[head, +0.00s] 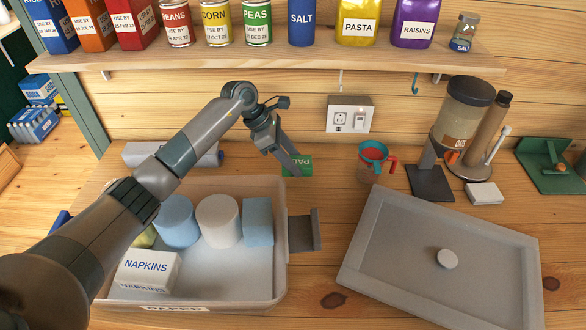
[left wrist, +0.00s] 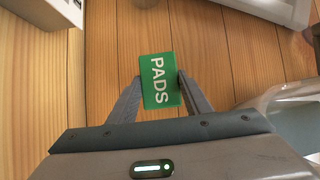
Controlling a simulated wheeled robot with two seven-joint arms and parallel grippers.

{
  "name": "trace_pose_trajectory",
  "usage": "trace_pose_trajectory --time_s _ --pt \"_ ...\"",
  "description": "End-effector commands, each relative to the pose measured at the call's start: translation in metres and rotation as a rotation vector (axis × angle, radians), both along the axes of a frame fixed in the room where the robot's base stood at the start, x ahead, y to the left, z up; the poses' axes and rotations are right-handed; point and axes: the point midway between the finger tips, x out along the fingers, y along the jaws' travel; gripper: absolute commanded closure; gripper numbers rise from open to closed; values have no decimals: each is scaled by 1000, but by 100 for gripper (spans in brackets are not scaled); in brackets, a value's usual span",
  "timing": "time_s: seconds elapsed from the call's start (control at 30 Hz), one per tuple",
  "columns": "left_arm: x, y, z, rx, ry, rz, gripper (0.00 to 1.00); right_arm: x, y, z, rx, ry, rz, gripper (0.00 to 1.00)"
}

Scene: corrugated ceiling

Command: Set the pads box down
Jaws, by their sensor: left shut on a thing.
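The pads box is small and green with white lettering. In the head view the pads box (head: 298,166) shows at the far side of the counter, partly hidden by a finger. My left gripper (head: 292,163) reaches down over the counter and is shut on it. In the left wrist view the pads box (left wrist: 159,80) sits between the two fingertips of my left gripper (left wrist: 160,92), over the wooden planks. I cannot tell whether its underside touches the counter. My right gripper is not in view.
A bin (head: 275,190) with a napkins box (head: 147,270) and other items stands left of centre. A grey lid (head: 410,265) with a knob lies at right. A measuring cup (head: 372,162) and dispenser (head: 460,120) stand behind. A shelf (head: 270,55) runs above. Bare wood lies around the pads box.

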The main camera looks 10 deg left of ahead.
Motion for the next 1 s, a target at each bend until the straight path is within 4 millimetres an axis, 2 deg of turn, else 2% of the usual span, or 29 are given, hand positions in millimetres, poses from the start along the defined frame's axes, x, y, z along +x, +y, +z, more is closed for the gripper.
trace_pose_trajectory --time_s 0.17,0.43,0.87,0.9,0.97,1.0 --pt "0 0 -4 -1 3 1 80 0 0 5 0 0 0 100" --pt "-1 0 -34 0 3 1 80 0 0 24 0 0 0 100" --pt "0 0 -42 0 -1 0 80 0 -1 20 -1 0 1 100" --pt "0 0 -41 1 -1 0 48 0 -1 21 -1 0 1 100" --pt "0 0 -41 1 0 0 36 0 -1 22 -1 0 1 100" --pt "0 0 -41 1 0 0 36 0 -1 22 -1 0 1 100"
